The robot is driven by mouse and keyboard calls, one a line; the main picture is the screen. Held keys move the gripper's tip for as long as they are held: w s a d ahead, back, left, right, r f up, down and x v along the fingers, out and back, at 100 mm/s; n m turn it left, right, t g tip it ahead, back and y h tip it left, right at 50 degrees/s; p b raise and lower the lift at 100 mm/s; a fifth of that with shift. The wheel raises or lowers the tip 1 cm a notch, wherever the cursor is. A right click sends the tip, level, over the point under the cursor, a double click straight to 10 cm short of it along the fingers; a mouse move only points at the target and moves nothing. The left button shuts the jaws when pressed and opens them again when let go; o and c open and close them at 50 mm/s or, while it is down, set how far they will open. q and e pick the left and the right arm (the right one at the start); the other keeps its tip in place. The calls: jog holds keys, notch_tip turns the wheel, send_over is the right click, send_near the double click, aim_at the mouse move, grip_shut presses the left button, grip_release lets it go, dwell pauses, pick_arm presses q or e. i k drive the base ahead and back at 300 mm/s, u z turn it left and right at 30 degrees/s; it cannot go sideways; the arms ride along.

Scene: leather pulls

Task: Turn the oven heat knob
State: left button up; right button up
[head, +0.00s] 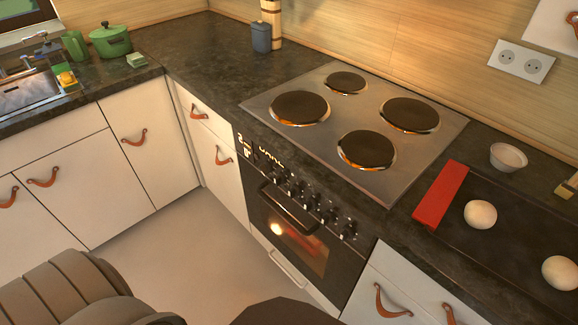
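The oven (262,215) is black and built into the counter front, below a steel hob (327,118) with several dark plates. A row of small black knobs (312,200) runs along its slanted front panel, with white markings and a display at the left end. I cannot tell which of them is the oven heat knob, nor how it is turned. The oven door is shut, with a dark bar handle (287,208) and a warm glow behind its glass. Neither of my grippers shows in the head view, and nothing is seen touching the knobs.
White cabinets with leather pulls (133,137) flank the oven. On the right counter are a red block (440,196), a white bowl (508,157) and two pale balls (480,214). A blue canister (261,38) and a green pot (110,39) stand further back. Floor is clear left of the oven.

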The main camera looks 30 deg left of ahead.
aim_at(280, 179)
jog(key=z, duration=2.55)
jog(key=k, duration=2.55)
jog(key=u, duration=2.7)
jog(key=i, duration=0.45)
jog(key=z, duration=0.05)
